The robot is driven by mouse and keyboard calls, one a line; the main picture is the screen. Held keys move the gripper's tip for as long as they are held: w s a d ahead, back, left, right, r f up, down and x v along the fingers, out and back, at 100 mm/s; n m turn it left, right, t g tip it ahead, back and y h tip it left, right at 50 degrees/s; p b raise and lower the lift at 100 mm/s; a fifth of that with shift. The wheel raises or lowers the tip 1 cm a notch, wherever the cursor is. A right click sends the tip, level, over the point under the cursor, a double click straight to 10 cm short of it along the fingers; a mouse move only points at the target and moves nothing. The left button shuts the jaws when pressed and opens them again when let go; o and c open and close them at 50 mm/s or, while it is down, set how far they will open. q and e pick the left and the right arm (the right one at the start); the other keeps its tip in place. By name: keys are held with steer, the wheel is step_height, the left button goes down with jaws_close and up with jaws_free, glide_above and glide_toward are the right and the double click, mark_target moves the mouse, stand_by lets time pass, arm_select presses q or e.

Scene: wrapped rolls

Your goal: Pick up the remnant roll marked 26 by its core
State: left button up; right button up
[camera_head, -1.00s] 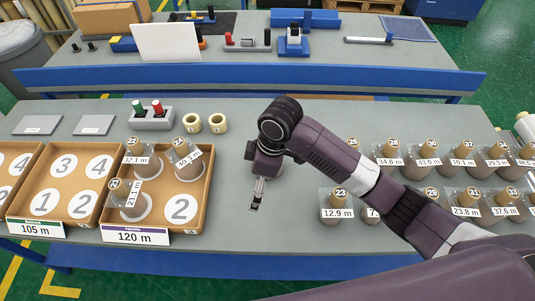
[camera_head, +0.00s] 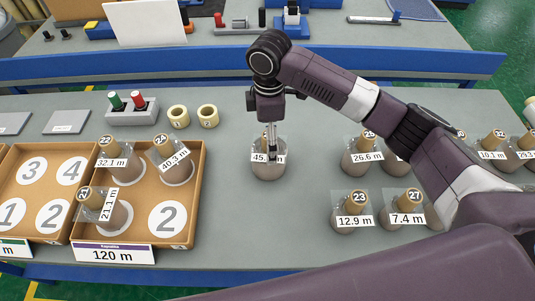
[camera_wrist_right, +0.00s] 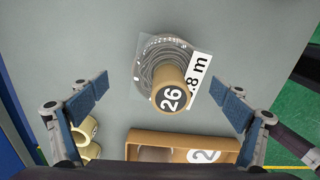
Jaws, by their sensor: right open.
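The remnant roll marked 26 (camera_wrist_right: 165,68) stands on the grey table. Its tan core (camera_wrist_right: 171,90) points toward the camera, and a tag ending in ".8 m" lies beside it. In the head view the same roll (camera_head: 268,168) is below my right gripper (camera_head: 271,148), which partly hides its core and tag. In the right wrist view my right gripper (camera_wrist_right: 166,103) is open, with its blue fingers apart on either side of the core and not touching it. My left gripper is not in view.
A tray (camera_head: 199,205) labelled 120 m holds three rolls, and its spot 2 is empty. Two small yellow rings (camera_head: 178,117) and a stand (camera_head: 132,116) with green and red pegs lie behind it. Several tagged rolls (camera_head: 350,213) stand at right.

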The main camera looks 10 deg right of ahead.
steer(key=f, duration=0.1)
steer(key=f+p, duration=0.1)
steer(key=shift+s+f, duration=0.4)
steer(key=f, duration=0.3)
steer(key=shift+s+f+p, duration=0.2)
steer(key=shift+f+p, duration=0.1)
steer(key=shift+p, duration=0.1)
steer(key=shift+f, duration=0.25)
steer(key=shift+w, duration=0.1)
steer(key=c, duration=1.5)
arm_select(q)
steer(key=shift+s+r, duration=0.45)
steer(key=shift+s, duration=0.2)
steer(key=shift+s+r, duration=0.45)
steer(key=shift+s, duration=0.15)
